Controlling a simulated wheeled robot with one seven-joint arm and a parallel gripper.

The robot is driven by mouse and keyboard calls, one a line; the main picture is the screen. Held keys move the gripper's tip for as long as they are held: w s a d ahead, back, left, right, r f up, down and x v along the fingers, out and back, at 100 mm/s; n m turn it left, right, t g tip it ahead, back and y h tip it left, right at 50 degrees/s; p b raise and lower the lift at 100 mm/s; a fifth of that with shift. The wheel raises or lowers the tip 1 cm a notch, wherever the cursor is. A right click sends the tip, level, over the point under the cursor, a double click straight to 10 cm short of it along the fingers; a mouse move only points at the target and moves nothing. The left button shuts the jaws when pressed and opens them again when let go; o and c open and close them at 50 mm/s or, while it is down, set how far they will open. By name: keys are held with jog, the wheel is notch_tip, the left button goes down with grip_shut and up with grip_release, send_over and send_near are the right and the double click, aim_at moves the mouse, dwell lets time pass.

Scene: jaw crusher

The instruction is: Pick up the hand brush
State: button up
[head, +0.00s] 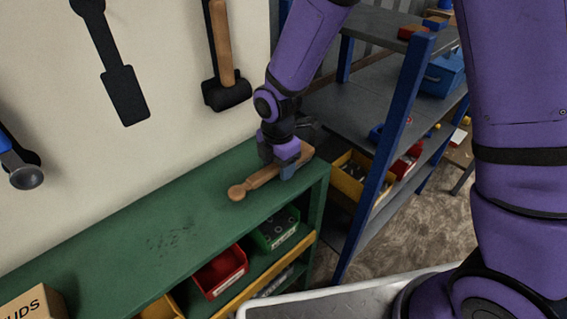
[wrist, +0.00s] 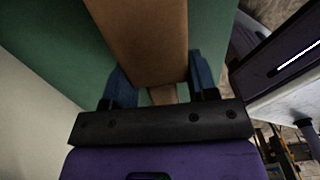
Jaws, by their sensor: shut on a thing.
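The hand brush (head: 262,178) is a wooden piece with a rounded knob at its left end. It is at the right end of the green bench top (head: 175,222) and points toward the lower left. My gripper (head: 285,165) comes down from above and is shut on the brush near its right part. In the wrist view the brown wood of the brush (wrist: 145,40) sits between the two blue fingers of my gripper (wrist: 160,88). The bristles are hidden. I cannot tell whether the brush touches the bench or is just above it.
Red (head: 220,272) and green (head: 279,229) bins stand on the shelf under the bench top. A hammer (head: 222,50) hangs on the wall behind. A blue-framed shelf rack (head: 384,150) stands close on the right. The bench top left of the brush is mostly clear.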

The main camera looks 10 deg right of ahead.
jog(key=shift+r, duration=0.15)
jog(key=shift+r, duration=0.5)
notch_tip(320, 180, up, 2)
jog(key=shift+r, duration=0.15)
jog(key=s+a+r, duration=0.1)
jog(key=s+a, duration=0.1)
jog(key=s, duration=1.4)
jog(key=shift+r, duration=0.2)
